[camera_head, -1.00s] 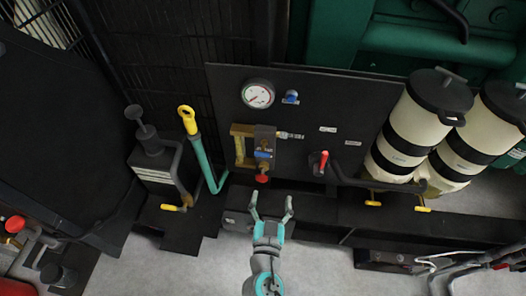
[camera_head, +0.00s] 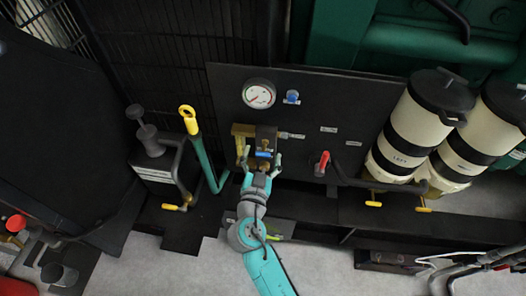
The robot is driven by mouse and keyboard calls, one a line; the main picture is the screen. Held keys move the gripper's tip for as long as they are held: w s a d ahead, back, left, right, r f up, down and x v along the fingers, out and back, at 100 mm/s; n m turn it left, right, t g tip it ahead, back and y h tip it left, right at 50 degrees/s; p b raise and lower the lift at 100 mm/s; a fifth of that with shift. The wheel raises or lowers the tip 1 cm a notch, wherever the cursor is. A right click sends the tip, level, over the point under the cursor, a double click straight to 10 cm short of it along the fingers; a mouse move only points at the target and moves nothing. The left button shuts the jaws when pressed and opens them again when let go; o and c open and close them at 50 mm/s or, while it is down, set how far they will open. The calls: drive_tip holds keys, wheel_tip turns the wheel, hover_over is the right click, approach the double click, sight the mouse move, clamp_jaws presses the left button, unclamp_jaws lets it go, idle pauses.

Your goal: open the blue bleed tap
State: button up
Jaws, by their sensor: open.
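A small blue tap handle (camera_head: 263,154) sits on the brass fitting (camera_head: 241,131) on the black panel, below the pressure gauge. My gripper (camera_head: 262,160) is open, with its fingers pointing up at the panel, one on each side of the blue handle. I cannot tell whether they touch it. The gripper's body hides the lower part of the fitting. A second blue knob (camera_head: 292,97) sits higher on the panel, right of the gauge.
A white round gauge (camera_head: 259,94) is above the fitting. A red-handled valve (camera_head: 322,163) is to the right. A yellow-handled teal lever (camera_head: 189,120) stands to the left. White and black filter canisters (camera_head: 407,131) are at the right. Grey floor (camera_head: 325,268) is open below.

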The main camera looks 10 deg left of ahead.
drive_tip(key=shift+w, duration=0.7)
drive_tip(key=c, duration=1.1)
